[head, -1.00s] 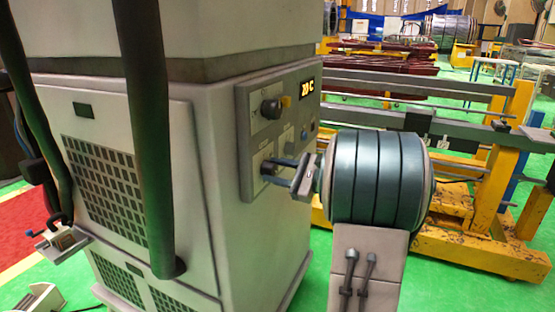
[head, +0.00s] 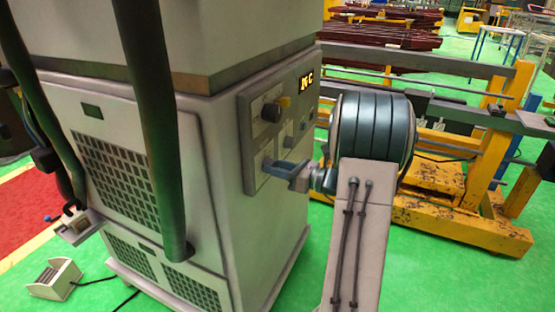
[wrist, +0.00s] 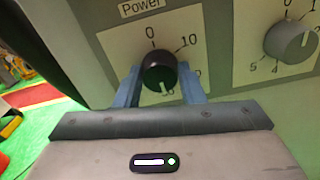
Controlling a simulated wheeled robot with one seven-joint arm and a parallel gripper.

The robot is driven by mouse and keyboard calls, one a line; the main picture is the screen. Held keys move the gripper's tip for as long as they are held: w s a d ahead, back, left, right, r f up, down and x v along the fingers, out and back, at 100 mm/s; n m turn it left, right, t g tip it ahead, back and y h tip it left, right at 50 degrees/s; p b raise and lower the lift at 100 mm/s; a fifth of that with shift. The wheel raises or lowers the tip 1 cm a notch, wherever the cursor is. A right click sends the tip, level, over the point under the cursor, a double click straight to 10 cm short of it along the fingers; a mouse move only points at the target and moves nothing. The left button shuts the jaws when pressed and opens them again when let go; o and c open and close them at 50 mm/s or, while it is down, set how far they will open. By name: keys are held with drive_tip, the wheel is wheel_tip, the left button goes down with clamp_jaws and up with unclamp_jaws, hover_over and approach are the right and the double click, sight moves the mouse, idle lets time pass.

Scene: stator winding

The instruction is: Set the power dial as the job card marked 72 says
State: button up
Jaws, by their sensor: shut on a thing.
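The power dial (wrist: 157,72) is a round black knob on a pale plate marked "Power" in the wrist view. The numbers 0 and 10 show around it; other marks are partly covered. Its white pointer line faces down and slightly right, toward a hidden part of the scale. My gripper (wrist: 160,84) is shut on the dial, one blue finger on each side. In the head view my gripper (head: 272,166) reaches the lower part of the control panel (head: 252,148), and the knob there is hidden. No job card marked 72 can be made out.
A grey dial (wrist: 290,38) with small numbers sits right of the power dial. A yellow frame (head: 470,205) stands behind my arm.

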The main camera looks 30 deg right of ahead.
drive_tip(key=shift+d+m+p, duration=0.1)
drive_tip(key=shift+m+p, duration=0.2)
drive_tip(key=shift+m, duration=0.1)
drive_tip(key=o, duration=1)
drive_tip(key=b+v, duration=0.1)
drive_tip(key=v, duration=1.2)
drive_tip(key=shift+s+d, duration=0.25)
